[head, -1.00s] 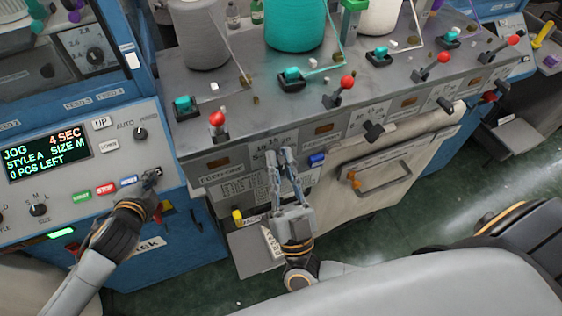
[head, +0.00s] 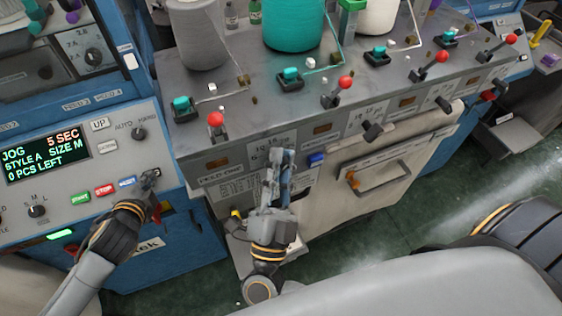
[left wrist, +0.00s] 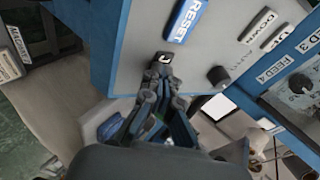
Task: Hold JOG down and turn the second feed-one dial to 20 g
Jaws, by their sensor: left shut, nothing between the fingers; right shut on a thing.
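The control panel's lit display (head: 47,158) reads JOG, 5 SEC, STYLE A, SIZE M and 0 PCS LEFT. My left gripper (head: 151,174) is shut at the panel's lower right corner, its tips against a small dark control. The left wrist view shows the shut fingertips (left wrist: 162,62) at that spot, below the blue RESET button (left wrist: 187,20); they cover most of the control. My right gripper (head: 281,155) is shut on a dial on the grey machine's front, just under a printed scale. The fingers hide the dial and its pointer, so its setting cannot be read.
A FEED ONE label (head: 221,180) is left of my right gripper, a blue button (head: 316,160) right of it. Black knobs (head: 373,130) sit farther along the front. Red-balled levers (head: 216,121) and yarn cones (head: 292,24) stand above. Green floor shows at lower right.

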